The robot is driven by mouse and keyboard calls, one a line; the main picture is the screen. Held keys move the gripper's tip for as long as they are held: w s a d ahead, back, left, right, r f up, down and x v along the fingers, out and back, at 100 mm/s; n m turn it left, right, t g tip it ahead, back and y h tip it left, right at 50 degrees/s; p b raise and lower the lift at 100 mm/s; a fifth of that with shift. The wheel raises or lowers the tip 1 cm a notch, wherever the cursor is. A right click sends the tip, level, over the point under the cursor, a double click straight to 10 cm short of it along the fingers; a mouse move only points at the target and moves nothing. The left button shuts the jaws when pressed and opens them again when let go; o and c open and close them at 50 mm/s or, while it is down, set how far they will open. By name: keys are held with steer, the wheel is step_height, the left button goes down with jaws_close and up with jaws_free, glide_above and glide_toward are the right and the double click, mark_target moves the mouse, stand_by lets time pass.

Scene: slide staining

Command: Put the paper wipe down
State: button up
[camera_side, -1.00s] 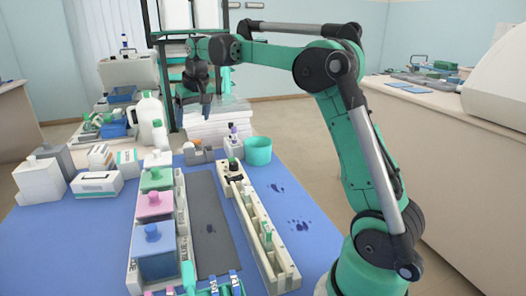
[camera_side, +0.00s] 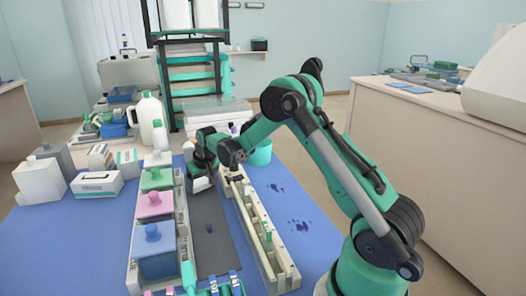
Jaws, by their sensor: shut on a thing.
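My gripper (camera_side: 200,187) is low over the far end of the dark grey mat (camera_side: 212,246), just right of the green-lidded jar (camera_side: 156,179). It points down and is shut on the paper wipe. The wipe is too small and too hidden by the gripper to make out clearly. I cannot tell whether it touches the mat. A dark stain (camera_side: 209,229) marks the mat in front of the gripper.
Pink-lidded (camera_side: 154,205) and blue-lidded (camera_side: 153,250) jars stand left of the mat. A long cream rack (camera_side: 260,235) borders it on the right. A green cup (camera_side: 261,155) stands behind my arm. Blue stains (camera_side: 300,225) spot the blue table cover at right.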

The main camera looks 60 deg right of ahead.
steer(key=shift+f, duration=0.25)
steer(key=shift+f, duration=0.15)
steer(key=o, duration=1)
steer(key=shift+c, duration=0.2)
